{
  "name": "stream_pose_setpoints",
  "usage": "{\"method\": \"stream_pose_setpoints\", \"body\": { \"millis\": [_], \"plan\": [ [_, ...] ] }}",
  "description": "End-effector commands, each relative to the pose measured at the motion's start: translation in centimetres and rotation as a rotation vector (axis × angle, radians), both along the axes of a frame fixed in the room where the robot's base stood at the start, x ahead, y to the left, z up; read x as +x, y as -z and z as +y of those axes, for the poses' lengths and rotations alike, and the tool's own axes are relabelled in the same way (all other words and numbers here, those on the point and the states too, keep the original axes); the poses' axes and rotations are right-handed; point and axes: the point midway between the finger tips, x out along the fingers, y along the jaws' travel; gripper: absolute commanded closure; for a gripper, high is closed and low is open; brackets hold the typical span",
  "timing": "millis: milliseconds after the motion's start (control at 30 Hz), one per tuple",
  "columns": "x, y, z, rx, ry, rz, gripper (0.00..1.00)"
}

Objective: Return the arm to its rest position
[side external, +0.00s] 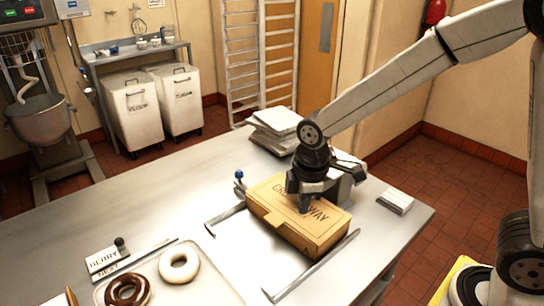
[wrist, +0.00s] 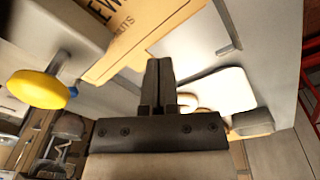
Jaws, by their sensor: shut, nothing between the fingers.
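My gripper (side external: 305,205) is at the closed tan cardboard box (side external: 270,193) in the side external view, over its top. The box has dark lettering, partly hidden by my gripper, and sits on the metal table between low metal rails. In the wrist view my gripper (wrist: 159,62) has its two dark fingers together with nothing between them. Part of the box (wrist: 140,25) shows at the top of that view, beyond the fingers. Whether the fingertips touch the box cannot be told.
A tray (side external: 222,286) with a chocolate donut (side external: 127,290) and a white donut (side external: 179,266) is at the front left. Stacked trays (side external: 277,122) lie behind the box. A small white stack (side external: 396,200) is at right. The table's left part is clear.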

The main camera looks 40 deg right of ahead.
Motion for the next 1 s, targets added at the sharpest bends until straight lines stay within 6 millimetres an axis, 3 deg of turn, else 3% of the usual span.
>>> {"method": "stream_pose_setpoints", "body": {
  "millis": [200, 500, 700, 1000],
  "plan": [
    [-3.0, 1.2, -4.2, 0.047, 0.416, -0.054, 1.00],
    [-6.8, 2.6, -7.8, 0.117, 0.876, -0.113, 1.00],
    [-7.7, 2.9, -8.5, 0.138, 0.988, -0.128, 1.00],
    [-7.7, 2.9, -8.6, 0.139, 0.994, -0.128, 1.00]
  ]
}}
